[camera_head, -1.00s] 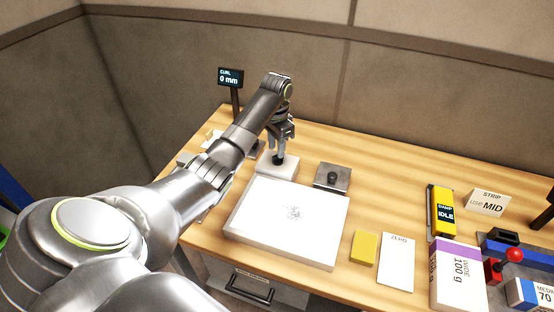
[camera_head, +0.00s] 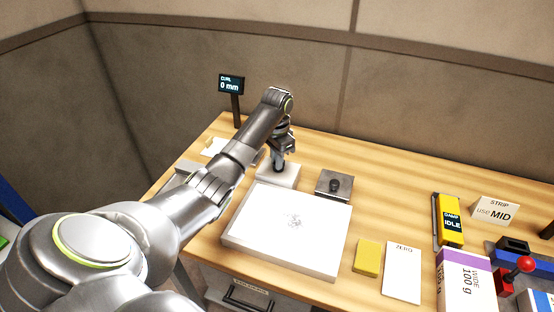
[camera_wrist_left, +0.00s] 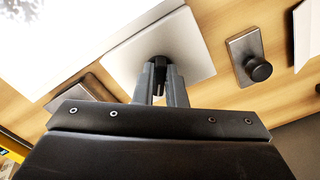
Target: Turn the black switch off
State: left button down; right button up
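A white square block (camera_head: 290,178) with a black upright piece (camera_head: 279,168) on top stands behind the large white slab; I take the black piece to be the black switch. My left gripper (camera_head: 281,155) points down right over it. In the left wrist view its two fingers (camera_wrist_left: 161,85) stand on either side of the black piece (camera_wrist_left: 160,64), with a narrow gap between them filled by dark. I cannot tell whether they touch or squeeze it. Whether the switch is on or off is not readable. My right gripper is out of view.
A metal plate with a black knob (camera_head: 335,185) sits just right of the block. The white slab (camera_head: 290,225) lies in front. A yellow block (camera_head: 367,256), ZERO card (camera_head: 402,272) and yellow IDLE unit (camera_head: 450,222) lie to the right. A small display (camera_head: 231,84) reads 0 mm.

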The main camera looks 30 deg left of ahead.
pick_arm(q)
jog(key=shift+r+n+p, duration=0.15)
jog(key=shift+n+p, duration=0.15)
jog(key=shift+p, duration=0.3)
jog(key=n+p, duration=0.3)
jog(key=p, duration=0.1)
jog(key=n+p, duration=0.3)
jog(key=p, duration=0.1)
jog(key=shift+d+r, duration=0.15)
jog(key=shift+d, duration=0.05)
jog(key=shift+n+p, duration=0.6)
jog(key=n+p, duration=0.1)
jog(key=n, duration=0.1)
jog(key=shift+d+n, duration=0.1)
jog(key=shift+n, duration=0.2)
jog(key=shift+w+f+n, duration=0.1)
jog(key=shift+f+n, duration=0.05)
jog(key=shift+n, duration=0.7)
jog(key=shift+f+n, duration=0.1)
jog(key=shift+n, duration=1.05)
jog(key=c, duration=1.5)
grip_release()
